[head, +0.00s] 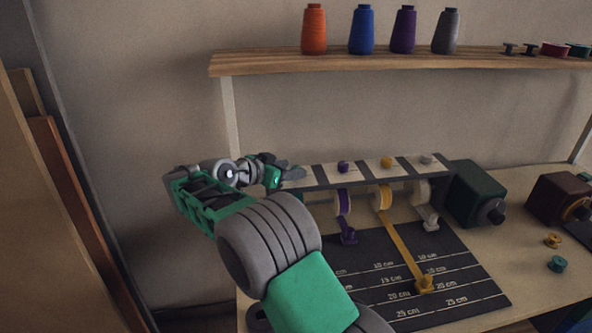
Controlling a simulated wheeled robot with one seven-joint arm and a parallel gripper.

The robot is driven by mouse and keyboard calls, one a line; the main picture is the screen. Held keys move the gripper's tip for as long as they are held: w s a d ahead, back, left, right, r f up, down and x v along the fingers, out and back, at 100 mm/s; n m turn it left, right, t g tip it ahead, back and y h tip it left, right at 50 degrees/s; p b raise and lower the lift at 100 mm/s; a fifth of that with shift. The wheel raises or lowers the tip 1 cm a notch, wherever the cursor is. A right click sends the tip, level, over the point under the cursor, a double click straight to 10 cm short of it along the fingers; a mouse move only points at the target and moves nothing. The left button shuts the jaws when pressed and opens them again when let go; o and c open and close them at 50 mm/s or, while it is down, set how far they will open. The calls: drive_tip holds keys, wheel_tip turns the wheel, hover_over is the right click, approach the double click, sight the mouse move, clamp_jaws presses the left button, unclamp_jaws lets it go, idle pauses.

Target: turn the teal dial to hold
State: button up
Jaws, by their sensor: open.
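A ribbon rack (366,174) stands on the table, with small coloured dials along its top: a purple dial (343,166), a yellow dial (387,162) and a pale grey dial (426,159). I cannot make out a teal dial; my gripper and arm cover the rack's left end. My gripper (297,171) is open, at that left end, with its fingers pointing right. I cannot tell whether it touches anything there. The hold mark is not readable in this view.
A purple ribbon (346,222) and a yellow ribbon (405,248) hang over a dark measuring mat (462,262). A dark green box (475,194) and a brown box (560,197) stand right. Thread cones line the shelf (390,62) above. A teal spool (557,264) lies front right.

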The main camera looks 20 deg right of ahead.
drive_tip(key=v, duration=0.4)
drive_tip(key=shift+s+a+r, duration=0.1)
drive_tip(key=shift+a, duration=0.1)
drive_tip(key=shift+d+r+n+y, duration=0.2)
drive_tip(key=shift+d+n+y, duration=0.1)
drive_tip(key=shift+y, duration=0.1)
drive_tip(key=s+a+f+n+g+y+p, duration=0.1)
drive_tip(key=s+n+y, duration=0.3)
drive_tip(key=s, duration=0.6)
drive_tip(key=s+a+f+n+y+p, duration=0.1)
drive_tip(key=s+a+f+n+y, duration=0.2)
drive_tip(key=s, duration=0.6)
drive_tip(key=s+a+f+n+g+y+p, duration=0.1)
drive_tip(key=s+a+f+n+y, duration=0.3)
drive_tip(key=s, duration=0.6)
drive_tip(key=shift+s+n+g+y, duration=0.3)
drive_tip(key=shift+s+n, duration=0.05)
drive_tip(key=shift+n, duration=0.45)
drive_tip(key=shift+a+f, duration=0.1)
